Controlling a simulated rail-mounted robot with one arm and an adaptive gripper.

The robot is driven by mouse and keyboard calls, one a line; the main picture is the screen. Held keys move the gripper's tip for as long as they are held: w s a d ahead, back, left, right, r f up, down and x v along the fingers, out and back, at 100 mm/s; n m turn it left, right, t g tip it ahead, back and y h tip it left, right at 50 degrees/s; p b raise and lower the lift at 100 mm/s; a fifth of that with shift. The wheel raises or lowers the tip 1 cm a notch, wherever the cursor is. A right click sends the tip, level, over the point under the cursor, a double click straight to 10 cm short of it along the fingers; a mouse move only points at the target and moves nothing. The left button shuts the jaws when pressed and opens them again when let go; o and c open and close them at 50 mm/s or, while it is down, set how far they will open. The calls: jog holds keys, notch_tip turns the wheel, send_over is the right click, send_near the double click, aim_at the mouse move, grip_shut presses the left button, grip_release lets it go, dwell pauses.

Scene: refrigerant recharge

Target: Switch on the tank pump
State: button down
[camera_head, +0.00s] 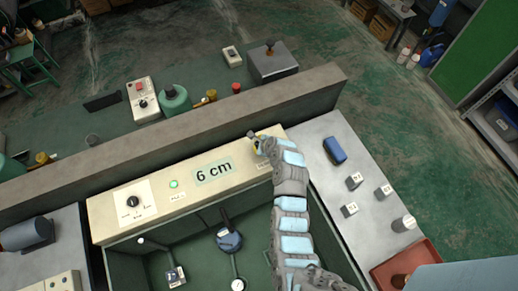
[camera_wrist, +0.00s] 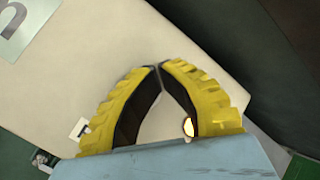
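A small label (camera_head: 265,164) lies by my gripper, too small to read. I cannot tell which control is the pump switch.
A grey ledge (camera_head: 200,127) runs behind the panel. A grey side bench (camera_head: 340,185) at right holds a blue item (camera_head: 335,150), several small blocks and a red tray (camera_head: 408,265). Below the panel is a green recess with gauges (camera_head: 229,240).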

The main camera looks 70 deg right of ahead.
jog(key=shift+r+p, duration=0.35)
jog(key=shift+r, duration=0.05)
jog(key=shift+r+p, duration=2.3)
jog(key=shift+r, duration=0.7)
jog(key=shift+a, duration=0.1)
